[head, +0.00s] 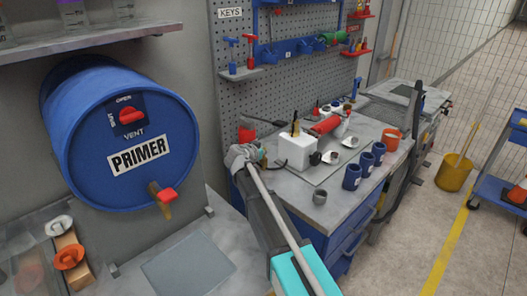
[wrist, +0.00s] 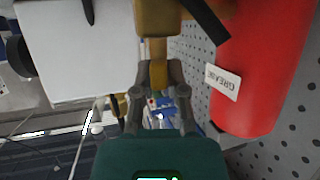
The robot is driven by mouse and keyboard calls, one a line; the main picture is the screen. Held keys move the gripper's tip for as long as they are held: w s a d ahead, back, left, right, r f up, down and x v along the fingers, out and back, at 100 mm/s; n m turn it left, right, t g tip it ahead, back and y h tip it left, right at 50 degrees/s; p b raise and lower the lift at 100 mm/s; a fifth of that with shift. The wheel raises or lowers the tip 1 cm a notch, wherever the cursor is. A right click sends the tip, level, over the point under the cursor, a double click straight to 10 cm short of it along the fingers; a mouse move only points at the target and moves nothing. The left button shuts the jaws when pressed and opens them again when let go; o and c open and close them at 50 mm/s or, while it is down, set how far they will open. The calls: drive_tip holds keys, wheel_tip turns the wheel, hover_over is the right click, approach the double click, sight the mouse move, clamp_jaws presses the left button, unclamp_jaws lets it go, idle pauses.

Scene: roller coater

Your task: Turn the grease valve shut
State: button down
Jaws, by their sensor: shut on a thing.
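In the wrist view a red cylinder (wrist: 262,70) labelled GREASE stands on the right beside the pegboard. A brass-coloured fitting (wrist: 158,18) lies left of it, and a yellow-brown valve handle (wrist: 158,74) reaches down from it. My gripper (wrist: 157,82) is shut on this handle, a finger on each side. In the head view my gripper (head: 245,155) is at the left end of the workbench by the pegboard; a red part (head: 247,134) shows just behind it. The valve itself is hidden there by my arm, and its turn angle cannot be read.
A white block (head: 297,149) stands close to the right of my gripper; it fills the left of the wrist view (wrist: 75,50). A blue PRIMER drum (head: 85,150) is at left.

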drive_tip(key=shift+m+g+h, duration=1.2)
drive_tip(key=shift+m+h, duration=0.1)
drive_tip(key=shift+m, duration=0.2)
drive_tip(key=c, duration=0.7)
unclamp_jaws()
drive_tip(key=shift+s+n+t+y, duration=0.1)
drive_tip(key=shift+n+t+y, duration=0.2)
drive_tip(key=shift+n+t, duration=0.1)
drive_tip(key=shift+d+n+t+y, duration=0.1)
drive_tip(key=shift+n+t+y, duration=0.6)
drive_tip(key=shift+n+y, duration=0.4)
drive_tip(key=shift+n+t+y, duration=0.5)
drive_tip(key=shift+n+y, duration=0.85)
drive_tip(key=shift+y, duration=0.1)
drive_tip(key=shift+n+t+y, duration=0.5)
drive_tip(key=shift+n+y, duration=0.85)
drive_tip(key=shift+y, duration=0.1)
